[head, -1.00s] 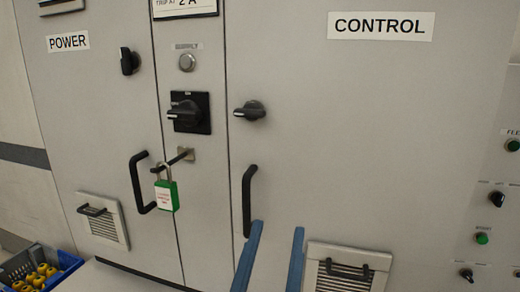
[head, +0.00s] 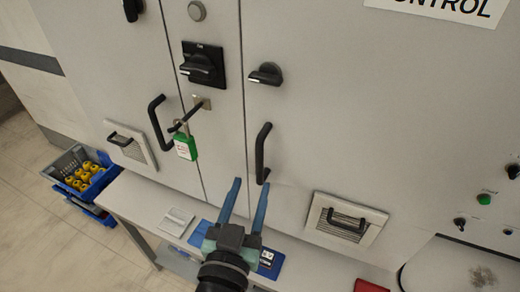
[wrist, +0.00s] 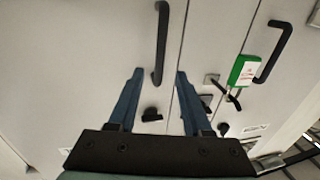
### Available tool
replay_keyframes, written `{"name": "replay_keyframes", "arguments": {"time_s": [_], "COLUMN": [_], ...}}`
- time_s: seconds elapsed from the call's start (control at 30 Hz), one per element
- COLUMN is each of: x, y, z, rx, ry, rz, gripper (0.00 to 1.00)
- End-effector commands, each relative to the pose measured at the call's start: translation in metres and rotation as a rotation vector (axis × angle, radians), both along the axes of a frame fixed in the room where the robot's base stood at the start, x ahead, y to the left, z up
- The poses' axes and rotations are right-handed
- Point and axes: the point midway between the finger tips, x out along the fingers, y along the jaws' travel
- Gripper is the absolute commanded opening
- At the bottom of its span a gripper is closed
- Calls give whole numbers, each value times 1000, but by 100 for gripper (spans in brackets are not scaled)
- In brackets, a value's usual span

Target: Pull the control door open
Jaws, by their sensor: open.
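The control door (head: 340,130) is a grey panel under a CONTROL label (head: 440,8), and it looks shut. Its black vertical bar handle (head: 263,153) is near the door's left edge, with a black turn knob (head: 266,74) above it. My gripper (head: 247,183) is open, its two blue fingers pointing up at the handle's lower end. In the wrist view the handle (wrist: 161,45) lies beyond the fingertips, roughly between them, and the jaws are empty. I cannot tell how far the fingertips are from the handle.
A vent with a small handle (head: 345,222) is at lower right. A ledge (head: 150,205) runs below the doors. A blue crate (head: 82,180) holds yellow items.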

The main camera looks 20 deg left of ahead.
Motion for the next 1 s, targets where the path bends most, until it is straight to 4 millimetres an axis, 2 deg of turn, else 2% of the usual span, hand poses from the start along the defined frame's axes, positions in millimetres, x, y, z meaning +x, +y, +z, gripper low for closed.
{"name": "replay_keyframes", "arguments": {"time_s": [0.03,0.2,0.4,0.6,0.9,0.93,1.0], "x": [11,42,70,82,84,84,84], "y": [2,7,11,13,14,14,14], "z": [5,5,3,2,1,1,1], "rx": [0,0,1,1,1,1,1], "ry": [-2,-2,-2,-1,-1,-1,-1], "rz": [-1,0,0,0,0,0,0], "gripper": [50,50,50,50,50,48,35]}}
